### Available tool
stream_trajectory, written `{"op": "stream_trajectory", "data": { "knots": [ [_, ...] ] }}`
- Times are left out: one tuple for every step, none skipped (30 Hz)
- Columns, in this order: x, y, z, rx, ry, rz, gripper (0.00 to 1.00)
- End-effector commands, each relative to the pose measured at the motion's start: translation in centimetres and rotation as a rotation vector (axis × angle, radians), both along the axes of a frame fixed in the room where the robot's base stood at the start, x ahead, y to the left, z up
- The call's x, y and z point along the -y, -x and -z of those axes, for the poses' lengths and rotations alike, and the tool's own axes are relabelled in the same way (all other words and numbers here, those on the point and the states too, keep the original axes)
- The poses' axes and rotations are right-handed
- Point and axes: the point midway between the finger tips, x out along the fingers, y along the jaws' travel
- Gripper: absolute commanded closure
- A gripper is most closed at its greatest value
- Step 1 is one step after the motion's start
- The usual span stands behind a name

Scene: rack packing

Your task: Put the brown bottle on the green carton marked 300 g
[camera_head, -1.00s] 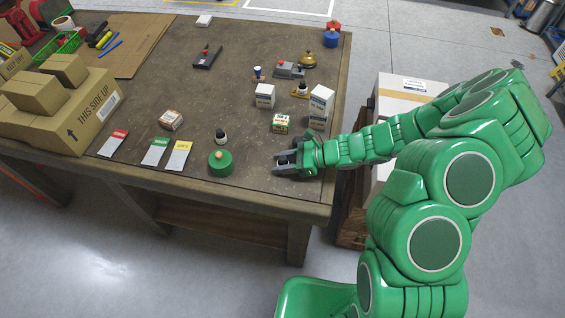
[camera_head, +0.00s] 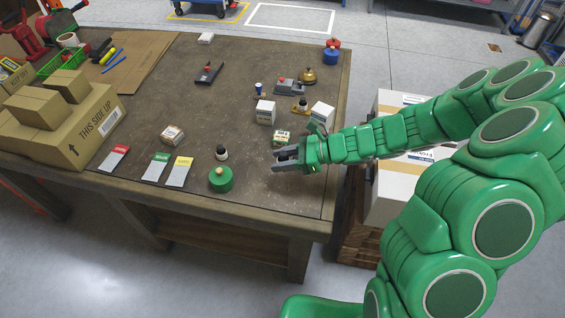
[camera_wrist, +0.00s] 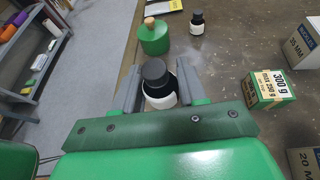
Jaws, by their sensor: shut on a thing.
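My gripper (camera_wrist: 157,78) is shut on a bottle (camera_wrist: 158,90) with a black cap and a pale label; it stands about upright between the fingers, and its brown glass is hard to make out. In the head view my gripper (camera_head: 283,158) is near the table's right front part, just in front of the green carton. The green carton (camera_wrist: 268,90) marked 300 g stands to the right of the gripper in the wrist view, its top bare. It also shows in the head view (camera_head: 282,138), with nothing on it.
White boxes (camera_head: 265,113) (camera_head: 322,117) stand behind the carton. Coloured cards (camera_head: 178,171) lie near the front edge. The middle of the table is fairly clear.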

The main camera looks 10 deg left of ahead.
Motion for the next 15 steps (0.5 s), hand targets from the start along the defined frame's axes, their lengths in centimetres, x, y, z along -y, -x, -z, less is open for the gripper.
{"op": "stream_trajectory", "data": {
  "knots": [
    [-0.1, -0.1, -0.3, 0.0, 0.0, 0.003, 0.9],
    [-0.1, -0.1, -0.4, 0.0, 0.0, 0.005, 0.9],
    [-0.3, -0.3, -0.6, 0.0, 0.0, 0.011, 0.9],
    [-0.4, -0.4, -0.7, 0.001, 0.0, 0.017, 0.9],
    [-0.6, -0.6, -0.8, 0.001, 0.0, 0.025, 0.9],
    [-0.8, -1.0, -1.1, 0.001, 0.0, 0.038, 0.9],
    [-1.1, -1.3, -1.3, 0.0, 0.002, 0.05, 0.9],
    [-1.3, -1.6, -1.5, 0.0, 0.002, 0.063, 0.9],
    [-1.6, -2.1, -1.8, 0.001, 0.001, 0.083, 0.9],
    [-1.9, -2.5, -2.1, 0.0, 0.0, 0.1, 0.9],
    [-2.2, -3.0, -2.3, 0.001, 0.0, 0.117, 0.9],
    [-2.6, -3.5, -2.6, 0.002, -0.001, 0.139, 0.9],
    [-2.8, -4.0, -2.9, 0.001, -0.001, 0.157, 0.9],
    [-3.0, -4.4, -3.1, 0.002, -0.001, 0.175, 0.9],
    [-3.3, -5.0, -3.3, 0.001, -0.001, 0.2, 0.9]
  ]
}}
